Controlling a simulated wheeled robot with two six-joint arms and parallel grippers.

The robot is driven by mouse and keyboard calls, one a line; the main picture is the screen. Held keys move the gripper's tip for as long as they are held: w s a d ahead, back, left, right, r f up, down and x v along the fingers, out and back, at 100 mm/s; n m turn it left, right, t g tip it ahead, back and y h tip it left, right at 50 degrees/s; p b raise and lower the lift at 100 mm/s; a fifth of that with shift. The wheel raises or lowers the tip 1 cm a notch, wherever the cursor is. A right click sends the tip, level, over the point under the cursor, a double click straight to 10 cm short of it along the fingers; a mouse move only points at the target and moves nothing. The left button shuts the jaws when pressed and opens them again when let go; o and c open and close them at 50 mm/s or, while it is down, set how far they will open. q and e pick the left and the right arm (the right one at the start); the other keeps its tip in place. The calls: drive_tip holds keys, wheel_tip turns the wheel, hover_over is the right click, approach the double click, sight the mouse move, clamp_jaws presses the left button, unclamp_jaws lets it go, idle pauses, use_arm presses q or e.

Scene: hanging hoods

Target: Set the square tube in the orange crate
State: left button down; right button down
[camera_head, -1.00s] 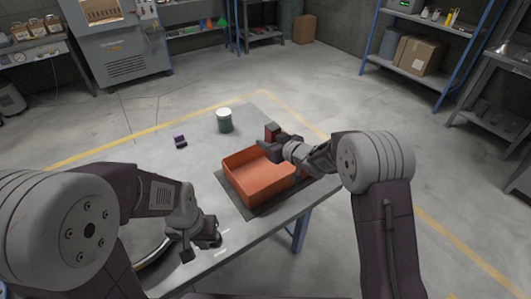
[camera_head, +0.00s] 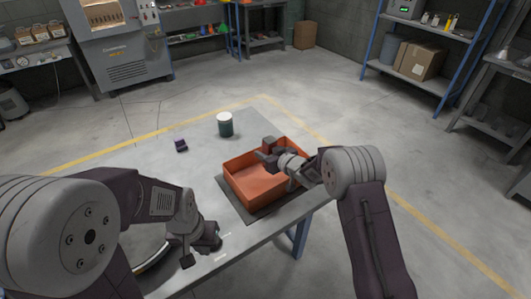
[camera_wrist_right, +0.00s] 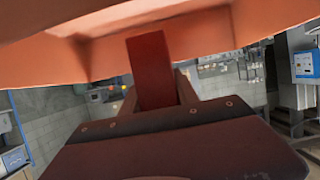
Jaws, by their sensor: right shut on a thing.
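The orange crate (camera_head: 236,185) stands on a dark mat on the table, open at the top. My right gripper (camera_head: 270,152) is over the crate's far part in the head view. It is shut on the square tube (camera_head: 268,143), a reddish-brown block, which also shows upright between the fingers in the right wrist view (camera_wrist_right: 150,65). The crate (camera_wrist_right: 240,30) fills the top of that view. I cannot tell whether the tube touches the crate. My left gripper (camera_head: 203,250) is open and empty near the table's front left.
A dark green jar with a white lid (camera_head: 225,124) stands behind the crate. A small dark purple object (camera_head: 181,145) lies on the table to the left. The table (camera_head: 180,175) is clear between them and the crate. Shelves and a machine stand far back.

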drive_tip(key=shift+w+f, duration=0.1)
drive_tip(key=shift+f, duration=0.35)
drive_tip(key=c, duration=0.9)
unclamp_jaws()
drive_tip(key=v, duration=0.8)
drive_tip(key=r+v, duration=0.1)
drive_tip(key=v, duration=0.3)
drive_tip(key=shift+r, duration=0.15)
